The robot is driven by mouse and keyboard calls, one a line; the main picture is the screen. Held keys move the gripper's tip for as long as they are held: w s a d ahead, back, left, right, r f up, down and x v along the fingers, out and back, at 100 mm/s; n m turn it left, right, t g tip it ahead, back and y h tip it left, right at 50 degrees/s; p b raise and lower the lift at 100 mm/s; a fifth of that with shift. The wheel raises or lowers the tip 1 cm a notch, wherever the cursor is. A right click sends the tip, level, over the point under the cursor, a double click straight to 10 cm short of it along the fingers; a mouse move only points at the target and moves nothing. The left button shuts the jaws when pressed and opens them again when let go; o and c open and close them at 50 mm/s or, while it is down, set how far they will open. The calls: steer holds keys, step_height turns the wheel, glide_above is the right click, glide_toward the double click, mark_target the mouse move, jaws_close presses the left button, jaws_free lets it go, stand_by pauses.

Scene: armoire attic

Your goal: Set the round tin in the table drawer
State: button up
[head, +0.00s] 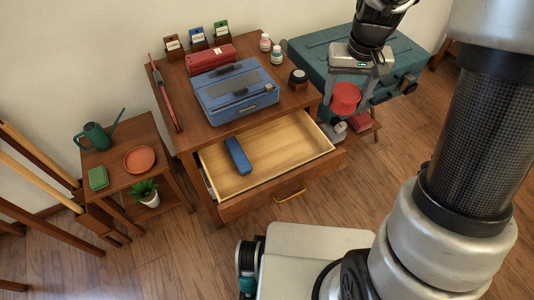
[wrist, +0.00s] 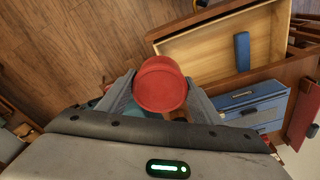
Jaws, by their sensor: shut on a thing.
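The round tin is red (head: 345,98) and held between the fingers of my gripper (head: 346,90), to the right of the table. In the wrist view the tin (wrist: 160,85) sits between both fingers, with its round face toward the camera. The table drawer (head: 265,160) is pulled open at the front of the wooden table and has a light wood inside. A blue oblong case (head: 238,156) lies in its left part; the rest of the drawer floor is bare. My gripper is above and to the right of the drawer. The drawer (wrist: 205,50) also shows in the wrist view.
A blue typewriter-like box (head: 236,92) and a red case (head: 210,59) stand on the table, with small jars and label holders behind. A teal suitcase (head: 320,52) is behind my gripper. A small side table (head: 135,160) with a watering can stands left.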

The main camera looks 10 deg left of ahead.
steer(key=w+a+f+n, duration=0.2)
steer(key=a+f, duration=0.4)
steer(key=f, duration=0.5)
steer(key=n+b, duration=0.2)
steer(key=b, duration=0.1)
glide_above(286, 150)
steer(key=f, duration=1.1)
steer(key=shift+s+d+f, duration=0.1)
steer(key=shift+s+f, duration=0.1)
steer(key=shift+s, duration=0.1)
steer(key=shift+f+b, duration=0.4)
steer(key=shift+f, duration=1.65)
steer(key=shift+f, duration=0.2)
steer(key=o, duration=1.1)
steer(key=shift+r, duration=0.1)
